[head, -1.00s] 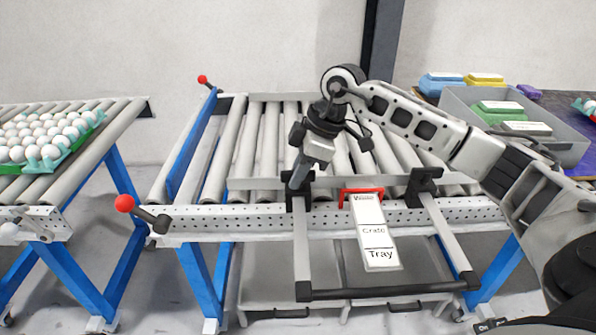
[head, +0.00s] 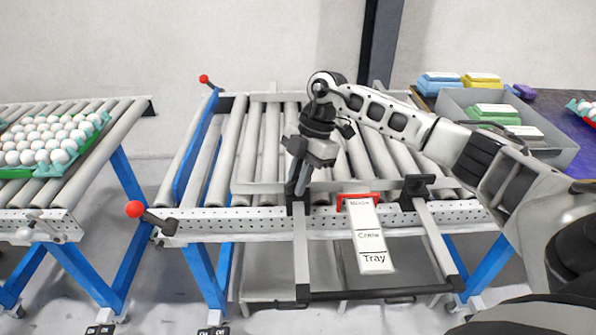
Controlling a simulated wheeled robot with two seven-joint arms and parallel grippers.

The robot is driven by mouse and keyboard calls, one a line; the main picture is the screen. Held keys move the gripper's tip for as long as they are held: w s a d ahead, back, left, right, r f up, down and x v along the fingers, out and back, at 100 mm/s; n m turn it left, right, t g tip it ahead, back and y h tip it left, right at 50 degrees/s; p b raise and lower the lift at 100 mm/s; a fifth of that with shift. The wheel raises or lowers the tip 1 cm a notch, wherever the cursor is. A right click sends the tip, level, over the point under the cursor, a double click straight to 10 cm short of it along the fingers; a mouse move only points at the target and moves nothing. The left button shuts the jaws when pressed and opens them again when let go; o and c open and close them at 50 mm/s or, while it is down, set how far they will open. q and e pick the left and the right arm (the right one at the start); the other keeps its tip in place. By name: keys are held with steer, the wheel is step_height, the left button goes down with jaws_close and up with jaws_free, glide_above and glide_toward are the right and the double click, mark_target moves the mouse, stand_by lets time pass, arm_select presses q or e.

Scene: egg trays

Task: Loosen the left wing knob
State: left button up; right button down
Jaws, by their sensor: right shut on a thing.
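My right gripper (head: 299,184) points down at the left black clamp (head: 298,205) on the conveyor's front rail. It is shut on the left wing knob, which its fingers and the clamp mostly hide. The right black clamp (head: 416,189) stands on the same rail, apart from the gripper. A grey frame with a black front bar (head: 380,293) runs forward from the two clamps. My left gripper is not in view.
A red-topped label card (head: 371,238) hangs between the clamps. A red-ball lever (head: 134,209) sticks out at the conveyor's left corner. An egg tray (head: 80,153) lies on the left conveyor. A grey bin (head: 552,134) stands at the right. The rollers (head: 243,135) are bare.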

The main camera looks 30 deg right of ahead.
steer(key=n+g, duration=0.1)
steer(key=n, duration=0.2)
steer(key=shift+r+p, duration=0.15)
steer(key=shift+p, duration=0.25)
steer(key=n+g+h, duration=0.1)
steer(key=n, duration=0.2)
steer(key=shift+n+g+h, duration=0.4)
steer(key=shift+n, duration=0.8)
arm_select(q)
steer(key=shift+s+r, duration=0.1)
arm_select(e)
steer(key=shift+n, duration=0.5)
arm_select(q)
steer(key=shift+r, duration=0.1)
arm_select(e)
steer(key=c, duration=1.4)
jaws_free()
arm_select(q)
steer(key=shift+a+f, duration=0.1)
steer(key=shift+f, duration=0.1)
